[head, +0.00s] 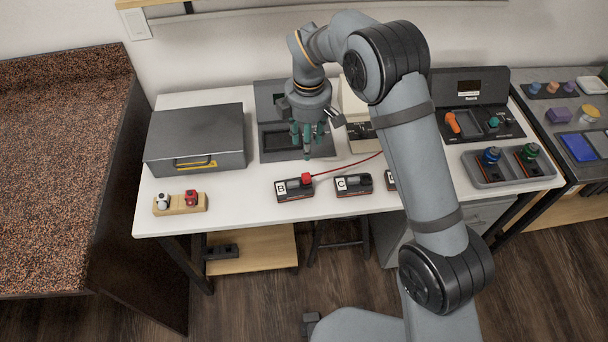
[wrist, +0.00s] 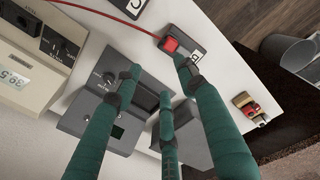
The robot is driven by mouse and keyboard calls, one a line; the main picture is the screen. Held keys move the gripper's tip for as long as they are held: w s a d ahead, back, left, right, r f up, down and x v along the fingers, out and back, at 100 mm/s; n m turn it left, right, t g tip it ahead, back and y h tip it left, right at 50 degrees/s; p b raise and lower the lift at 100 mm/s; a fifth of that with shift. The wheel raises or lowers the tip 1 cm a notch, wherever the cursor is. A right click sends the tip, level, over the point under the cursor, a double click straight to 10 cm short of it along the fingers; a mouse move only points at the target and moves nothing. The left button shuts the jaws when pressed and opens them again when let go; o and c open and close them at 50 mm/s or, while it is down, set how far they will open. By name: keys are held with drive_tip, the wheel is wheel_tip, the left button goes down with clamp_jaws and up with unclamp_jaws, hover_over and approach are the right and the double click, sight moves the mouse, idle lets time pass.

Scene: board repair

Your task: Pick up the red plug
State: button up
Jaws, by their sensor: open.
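The red plug (head: 307,178) sits at the right end of the black block marked B (head: 293,190), near the front of the white table. A thin red cable runs from it back and to the right. In the wrist view the red plug (wrist: 171,44) shows on the block, close to one fingertip; I cannot tell the gap in depth. My gripper (head: 308,145) has teal fingers pointing down, spread and empty, above the table behind the plug. The fingers also fill the lower wrist view (wrist: 157,78).
A block marked C (head: 353,185) stands right of B. A wooden holder (head: 180,204) with a white and a red piece is at the front left. A grey case (head: 195,140) stands behind it. A dark panel (head: 275,147) lies below my gripper. A grey tray (head: 507,167) is at right.

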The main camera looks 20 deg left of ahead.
drive_tip(key=s+n, duration=0.1)
drive_tip(key=n, duration=0.2)
hover_over(308, 175)
drive_tip(key=f, duration=0.4)
drive_tip(key=shift+w+a+f, duration=0.1)
drive_tip(key=shift+w+f, duration=0.2)
drive_tip(key=shift+f, duration=0.05)
drive_tip(key=f, duration=0.1)
drive_tip(key=f+p, duration=0.1)
drive_tip(key=f, duration=0.1)
drive_tip(key=f+p, duration=0.1)
drive_tip(key=f, duration=0.1)
drive_tip(key=shift+s, duration=0.35)
drive_tip(key=shift+f, duration=0.35)
drive_tip(key=shift+c, duration=0.7)
clamp_jaws()
